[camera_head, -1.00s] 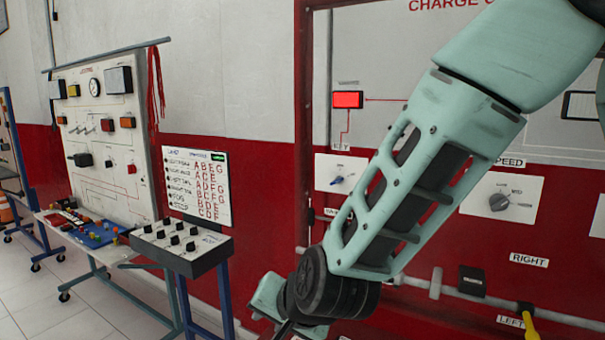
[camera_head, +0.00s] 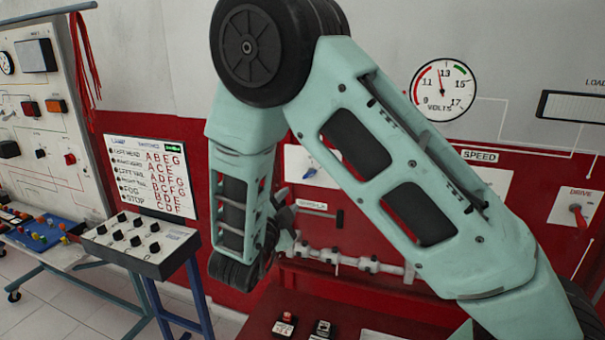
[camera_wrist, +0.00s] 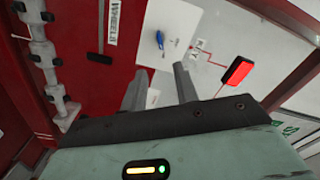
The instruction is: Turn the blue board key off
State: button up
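The blue key (camera_wrist: 160,39) sits on a white plate (camera_wrist: 145,22) on the wall panel, beside a label reading KEY (camera_wrist: 197,53). A bright red lamp (camera_wrist: 236,71) is to its right in the wrist view. In the head view the blue key (camera_head: 308,175) shows small beside my arm, on a partly covered plate; the lamp is hidden there. My gripper (camera_wrist: 161,68) is open and empty, its two fingers apart and pointing toward the panel. The key appears just beyond the gap between the fingertips, not touched. In the head view my forearm hides most of the gripper.
A rail of pale fittings (camera_head: 350,260) runs along the panel below the key; it also shows in the wrist view (camera_wrist: 48,70). A volts gauge (camera_head: 444,90) and a red drive lever (camera_head: 577,212) are to the right. A switch box (camera_head: 140,245) stands at left.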

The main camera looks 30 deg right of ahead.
aim_at(307, 177)
jog(key=p+x, duration=0.6)
jog(key=x, duration=0.7)
jog(key=shift+w+d, duration=0.2)
jog(key=shift+d, duration=0.1)
grip_shut()
